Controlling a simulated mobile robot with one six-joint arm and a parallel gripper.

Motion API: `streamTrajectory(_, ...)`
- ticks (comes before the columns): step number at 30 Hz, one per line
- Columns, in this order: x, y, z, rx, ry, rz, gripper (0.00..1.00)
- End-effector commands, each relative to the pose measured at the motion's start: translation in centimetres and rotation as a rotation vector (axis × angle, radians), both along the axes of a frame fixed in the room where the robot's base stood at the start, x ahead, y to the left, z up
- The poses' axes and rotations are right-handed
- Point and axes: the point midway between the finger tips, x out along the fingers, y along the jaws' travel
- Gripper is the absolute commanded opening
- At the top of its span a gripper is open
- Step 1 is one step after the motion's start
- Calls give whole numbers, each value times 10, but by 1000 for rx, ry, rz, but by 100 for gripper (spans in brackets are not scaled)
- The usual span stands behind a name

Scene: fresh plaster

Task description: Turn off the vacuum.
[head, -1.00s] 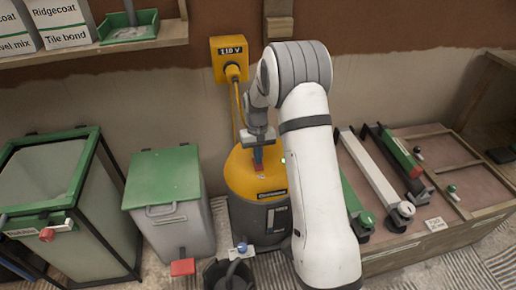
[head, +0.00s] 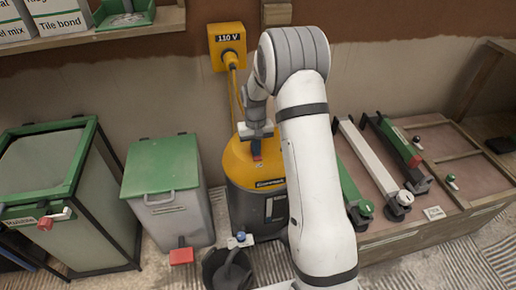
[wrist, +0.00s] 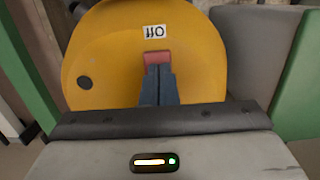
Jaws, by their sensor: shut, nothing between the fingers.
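The vacuum (head: 240,172) stands on the floor against the wall, with a yellow top and a dark grey body. Its yellow top (wrist: 110,45) fills the middle of the wrist view, with a white label (wrist: 153,31) reading upside down. A red rocker switch (wrist: 157,57) sits on the top just below that label. My gripper (wrist: 157,72) is shut and empty, its dark blue fingertips at the red switch, overlapping its lower part. I cannot tell whether they touch it. In the head view my gripper (head: 256,155) points down at the yellow top.
A yellow 110 V socket box (head: 228,46) with a plugged-in cable is on the wall behind. A grey bin with a green lid (head: 162,165) stands left of the vacuum. A black bucket (head: 228,270) is in front. A low bench with tools (head: 415,235) is at right.

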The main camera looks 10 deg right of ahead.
Motion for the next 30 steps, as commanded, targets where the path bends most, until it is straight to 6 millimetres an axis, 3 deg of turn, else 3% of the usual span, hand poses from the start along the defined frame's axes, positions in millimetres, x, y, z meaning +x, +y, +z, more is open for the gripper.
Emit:
streamTrajectory(12,15,-5,4,0,1,-9,0)
streamTrajectory(22,15,-6,5,0,1,-10,0)
streamTrajectory(26,16,-5,17,0,0,-10,0)
streamTrajectory(30,18,-5,40,0,-1,-9,0)
